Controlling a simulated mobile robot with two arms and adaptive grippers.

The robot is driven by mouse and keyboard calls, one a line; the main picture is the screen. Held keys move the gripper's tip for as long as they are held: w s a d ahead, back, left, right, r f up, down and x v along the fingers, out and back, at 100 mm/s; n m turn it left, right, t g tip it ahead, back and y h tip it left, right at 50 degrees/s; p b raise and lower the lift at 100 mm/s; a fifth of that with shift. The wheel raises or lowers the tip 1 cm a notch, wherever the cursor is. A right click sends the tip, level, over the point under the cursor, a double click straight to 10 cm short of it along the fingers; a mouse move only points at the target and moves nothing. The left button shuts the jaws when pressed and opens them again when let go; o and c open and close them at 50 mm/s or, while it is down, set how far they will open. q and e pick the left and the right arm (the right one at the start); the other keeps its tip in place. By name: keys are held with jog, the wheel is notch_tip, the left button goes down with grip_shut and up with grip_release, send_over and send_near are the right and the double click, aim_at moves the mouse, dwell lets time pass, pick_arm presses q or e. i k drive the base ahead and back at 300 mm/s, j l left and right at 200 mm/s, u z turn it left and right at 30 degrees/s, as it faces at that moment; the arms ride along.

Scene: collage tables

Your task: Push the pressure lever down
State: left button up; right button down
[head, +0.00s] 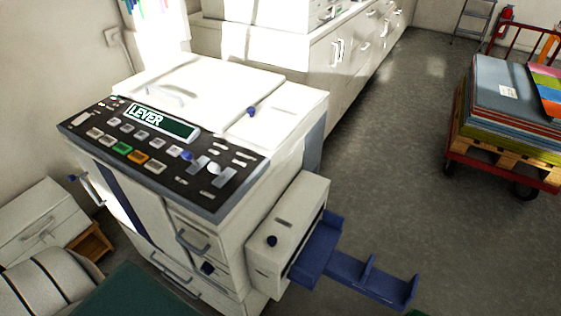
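A white printing machine (292,97) stands left of centre in the head view. Its dark control panel (95,129) has several buttons and a display (150,117) that reads "LEVER". A small lever with a blue tip (73,178) sticks out at the machine's left side. Neither gripper is in view.
A blue tray (345,267) juts out right of the machine, low over the floor. A dark green surface (132,293) lies at the bottom edge. A red cart (470,168) with stacked sheets stands at right. The grey floor between is clear. White cabinets (345,45) line the back.

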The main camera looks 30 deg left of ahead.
aim_at(72, 178)
jog(key=u, duration=2.5)
